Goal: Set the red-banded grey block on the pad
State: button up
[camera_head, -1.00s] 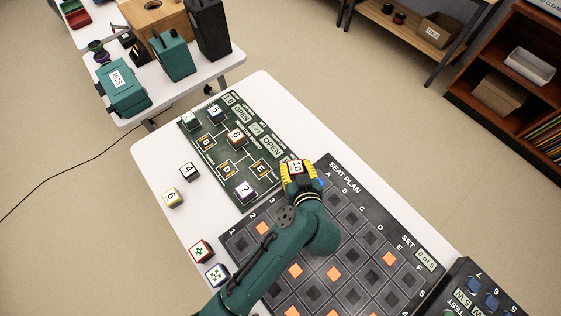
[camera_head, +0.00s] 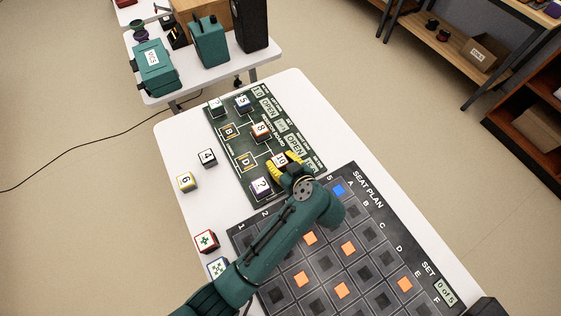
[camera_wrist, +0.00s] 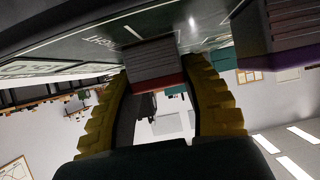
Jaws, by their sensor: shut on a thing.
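The red-banded grey block (camera_head: 281,159), with a white top marked 10, is held between the yellow fingers of my gripper (camera_head: 286,167). In the wrist view its grey ribbed side and red band (camera_wrist: 156,63) show between the fingers. The block is at the right part of the dark green board (camera_head: 240,121), where square E lay in view before. That square is now hidden under the block and fingers. Whether the block touches the board I cannot tell. Outlined squares B (camera_head: 228,131) and D (camera_head: 245,161) are bare.
Blocks marked 8 (camera_head: 261,130), 5 (camera_head: 242,103) and a question mark (camera_head: 262,187) stand on the board close by. Blocks 4 (camera_head: 207,157) and 6 (camera_head: 187,181) stand on the white table. The seat plan tray (camera_head: 352,180) lies under my arm.

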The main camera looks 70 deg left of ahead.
jog(key=shift+r, duration=0.1)
jog(key=shift+f, duration=0.2)
jog(key=o, duration=1.1)
jog(key=shift+o, duration=0.2)
jog(key=shift+r, duration=0.1)
